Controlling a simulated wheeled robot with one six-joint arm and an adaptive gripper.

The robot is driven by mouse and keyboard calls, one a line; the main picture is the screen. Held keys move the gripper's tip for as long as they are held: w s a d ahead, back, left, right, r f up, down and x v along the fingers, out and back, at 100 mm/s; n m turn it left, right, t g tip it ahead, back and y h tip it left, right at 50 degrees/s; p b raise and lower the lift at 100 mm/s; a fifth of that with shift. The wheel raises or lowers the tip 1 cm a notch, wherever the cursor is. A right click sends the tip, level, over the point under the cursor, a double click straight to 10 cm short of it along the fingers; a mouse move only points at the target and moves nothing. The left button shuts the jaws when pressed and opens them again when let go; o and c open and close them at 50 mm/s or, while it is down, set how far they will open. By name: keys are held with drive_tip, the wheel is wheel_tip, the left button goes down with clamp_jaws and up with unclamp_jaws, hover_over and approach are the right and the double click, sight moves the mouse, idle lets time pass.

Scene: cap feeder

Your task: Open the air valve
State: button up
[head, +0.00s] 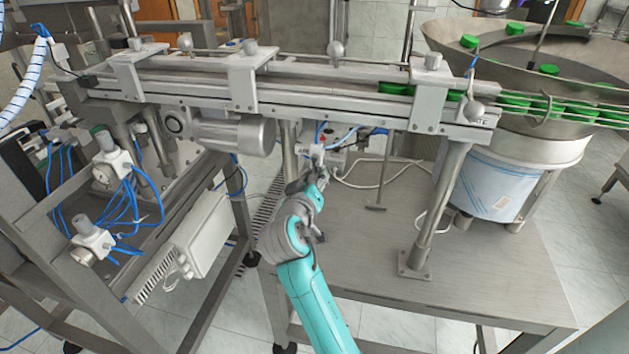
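My teal and grey arm reaches up from the bottom middle of the head view. My gripper (318,174) is at its far end, below the conveyor and just in front of a small pale fitting (317,152) with blue air tubes. This fitting looks like the air valve, but its handle and position are too small to make out. I cannot tell whether the gripper touches it. The fingers are small and partly hidden by the wrist, so their opening is unclear.
The conveyor (300,98) runs overhead, with a motor (232,134) under it. A support post (437,210) stands right on the metal table (480,270). Air regulators (112,165) with blue hoses are at left. The feeder bowl (460,50) holds green caps.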

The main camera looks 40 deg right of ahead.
drive_tip(key=shift+o, duration=0.2)
drive_tip(key=v, duration=1.2)
idle(0.4)
drive_tip(key=s+a+f+n+t+y, duration=0.25)
drive_tip(key=s+f+n+y, duration=0.2)
drive_tip(key=s+f, duration=0.4)
drive_tip(key=s+a+f+n+t+y, duration=0.2)
drive_tip(key=s+a+f+n+y, duration=0.25)
drive_tip(key=f, duration=0.65)
drive_tip(key=s+a+r+m+y, duration=0.1)
drive_tip(key=s+m, duration=0.1)
drive_tip(key=s, duration=1)
drive_tip(key=s+a+r+m+y, duration=0.1)
drive_tip(key=s+a+m+y, duration=0.1)
drive_tip(key=s, duration=1)
drive_tip(key=shift+s+a+r+m, duration=0.2)
drive_tip(key=shift+s+r+m, duration=0.15)
drive_tip(key=shift+m, duration=0.25)
